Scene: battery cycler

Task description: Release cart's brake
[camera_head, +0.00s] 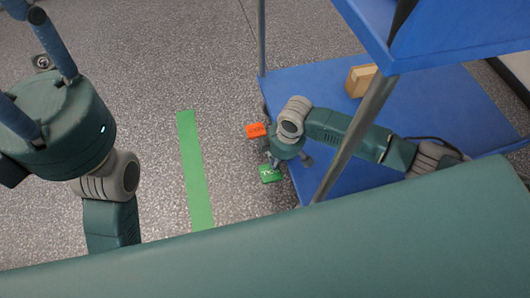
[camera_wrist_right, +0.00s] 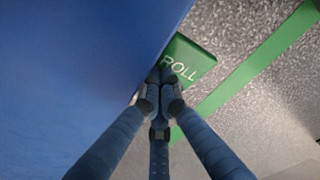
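The blue cart's lower shelf (camera_head: 400,105) lies at right in the head view. At its left edge are an orange pedal (camera_head: 256,130) and, nearer, a green pedal (camera_head: 270,174). The green pedal (camera_wrist_right: 190,62) reads "ROLL" in the right wrist view. My right gripper (camera_head: 275,163) points down over the shelf edge by the green pedal. In the wrist view its fingertips (camera_wrist_right: 165,77) are together, with nothing seen between them, overlapping the pedal's near corner; I cannot tell whether they touch. My left gripper (camera_head: 35,70) is raised at the left, fingers spread, empty, tips partly cut off.
A cart post (camera_head: 352,135) stands close to my right arm, and the upper blue shelf (camera_head: 440,40) overhangs at top right. A wooden block (camera_head: 361,80) sits on the lower shelf. A green floor stripe (camera_head: 194,170) runs left of the cart; the floor there is clear.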

